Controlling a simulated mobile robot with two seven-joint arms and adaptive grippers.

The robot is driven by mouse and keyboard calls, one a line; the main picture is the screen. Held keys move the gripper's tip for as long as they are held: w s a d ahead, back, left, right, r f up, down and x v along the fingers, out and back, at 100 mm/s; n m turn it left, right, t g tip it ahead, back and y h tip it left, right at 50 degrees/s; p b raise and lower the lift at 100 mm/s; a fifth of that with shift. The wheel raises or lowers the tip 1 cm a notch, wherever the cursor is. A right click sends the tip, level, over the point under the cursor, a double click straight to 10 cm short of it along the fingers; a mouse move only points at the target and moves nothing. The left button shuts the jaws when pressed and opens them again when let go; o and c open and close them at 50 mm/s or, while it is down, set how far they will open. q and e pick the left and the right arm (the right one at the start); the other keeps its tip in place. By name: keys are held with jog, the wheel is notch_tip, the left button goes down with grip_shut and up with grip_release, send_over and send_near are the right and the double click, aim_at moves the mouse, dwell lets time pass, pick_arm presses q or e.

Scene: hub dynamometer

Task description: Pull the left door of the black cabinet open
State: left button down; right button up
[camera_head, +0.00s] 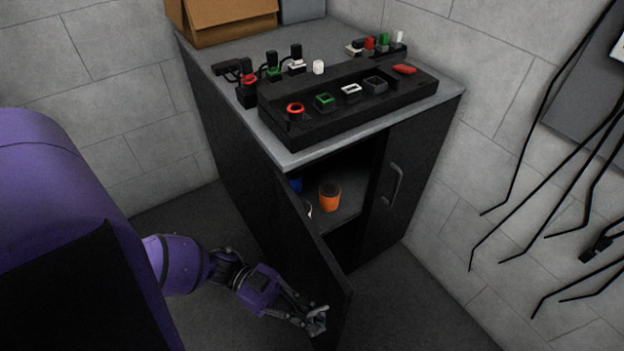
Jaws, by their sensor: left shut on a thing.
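The black cabinet (235,150) stands in the corner under a grey top. Its left door (315,262) is swung partway open, and its free edge points toward me at the bottom. My left gripper (316,320) is at the outer face of this door, near the free edge. It is shut on the door's handle, which is mostly hidden by the fingers. The right door (415,165) is closed and has a grey vertical handle (393,184). My right gripper is not in view.
Inside the cabinet an orange cup (330,196) stands on a shelf, with a blue thing (296,184) partly hidden by the door. A black panel (350,104) with coloured sockets and a cardboard box (222,20) are on top. Black cables hang on the right wall. Floor before the right door is clear.

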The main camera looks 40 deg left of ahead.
pick_arm(q)
jog(key=c, duration=2.1)
grip_release()
jog(key=a, duration=0.4)
jog(key=s+a, duration=0.1)
jog(key=a, duration=0.7)
jog(key=shift+s, duration=0.3)
